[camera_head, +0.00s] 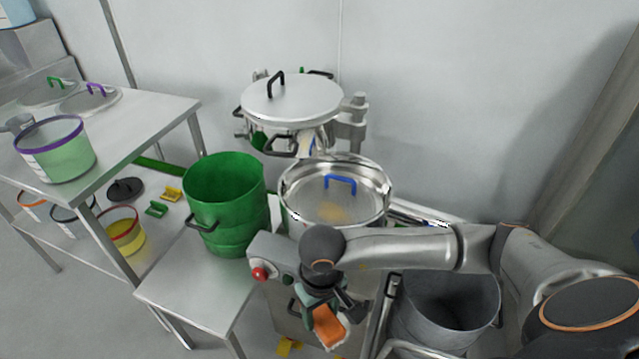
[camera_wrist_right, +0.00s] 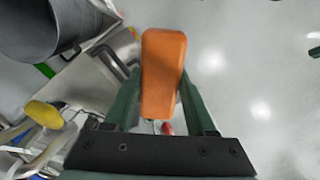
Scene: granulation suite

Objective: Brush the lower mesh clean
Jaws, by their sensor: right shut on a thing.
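My right gripper (camera_head: 322,300) is shut on an orange brush (camera_head: 328,326) with pale bristles, held low in front of the steel machine. In the right wrist view the orange brush (camera_wrist_right: 163,75) sits between the dark green fingers of the right gripper (camera_wrist_right: 160,100). A round steel pan (camera_head: 300,210) stands behind my right arm, with a blue handle (camera_head: 340,181) and a yellowish patch (camera_head: 333,213) inside. I cannot tell whether its floor is the lower mesh. The brush is apart from the pan. My left gripper is not in view.
A green bucket (camera_head: 225,205) stands left of the pan on a steel table (camera_head: 180,285). A round steel lid (camera_head: 292,103) sits behind the pan. A grey bin (camera_head: 445,310) is at right. A purple-rimmed tub (camera_head: 56,150) stands on the left table.

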